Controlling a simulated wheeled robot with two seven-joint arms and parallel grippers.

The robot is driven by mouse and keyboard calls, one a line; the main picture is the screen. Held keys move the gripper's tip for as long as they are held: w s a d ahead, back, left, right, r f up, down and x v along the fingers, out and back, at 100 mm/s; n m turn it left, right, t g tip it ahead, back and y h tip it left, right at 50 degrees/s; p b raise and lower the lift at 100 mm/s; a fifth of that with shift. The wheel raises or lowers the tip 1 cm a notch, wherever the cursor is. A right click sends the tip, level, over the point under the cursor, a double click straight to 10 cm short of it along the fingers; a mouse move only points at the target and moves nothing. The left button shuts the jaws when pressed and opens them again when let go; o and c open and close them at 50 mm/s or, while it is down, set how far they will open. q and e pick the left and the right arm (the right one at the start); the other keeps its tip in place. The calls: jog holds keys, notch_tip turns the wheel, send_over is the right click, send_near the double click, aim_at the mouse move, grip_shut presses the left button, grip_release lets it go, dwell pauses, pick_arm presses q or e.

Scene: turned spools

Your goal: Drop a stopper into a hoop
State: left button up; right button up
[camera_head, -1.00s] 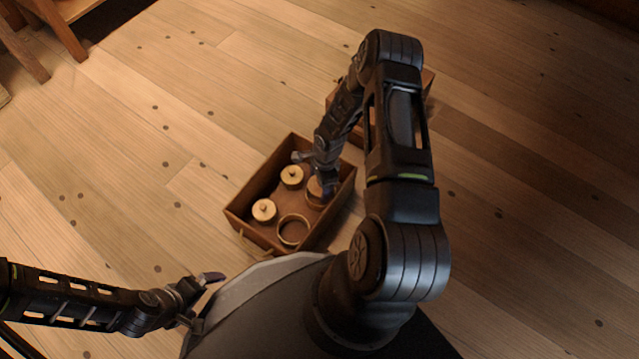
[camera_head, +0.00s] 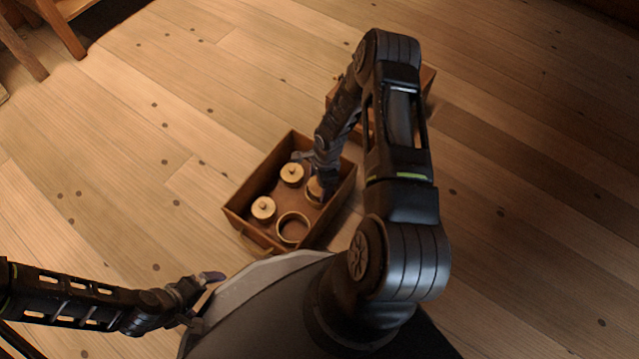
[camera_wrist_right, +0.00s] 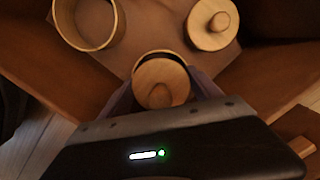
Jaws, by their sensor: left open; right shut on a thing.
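My right gripper (camera_head: 319,187) is shut on a pale wooden stopper (camera_wrist_right: 161,82) inside the open box. A hoop (camera_head: 314,203) lies right at the held stopper. In the right wrist view a curved rim shows behind the stopper, and I cannot tell how deep the stopper sits in it. A second, empty hoop (camera_head: 293,228) lies near the box's front corner and also shows in the right wrist view (camera_wrist_right: 88,45). Two other round knobbed stoppers stand in the box, one at left (camera_head: 263,209) and one farther back (camera_head: 292,174). My left gripper (camera_head: 206,298) is open and empty outside the box.
The brown open box (camera_head: 240,196) stands on the plank floor (camera_head: 150,130) and its walls surround the pieces. Another wooden box (camera_head: 428,82) is partly hidden behind my right arm. Wooden furniture legs (camera_head: 62,32) stand at the top left. The floor around is mostly clear.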

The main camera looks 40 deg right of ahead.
jog(key=shift+f, duration=0.2)
jog(key=shift+f+b, duration=0.3)
jog(key=shift+b, duration=0.2)
jog(key=shift+s+f, duration=0.1)
jog(key=shift+f, duration=0.15)
dwell(0.7)
jog(key=o, duration=1.3)
jog(key=shift+f+b, duration=0.1)
jog(key=shift+b, duration=0.2)
jog(key=shift+o, duration=0.2)
jog(key=shift+r, duration=0.3)
jog(key=shift+o, duration=0.2)
jog(key=shift+r+p, duration=0.55)
jog(key=shift+p, duration=0.1)
jog(key=shift+r, duration=0.1)
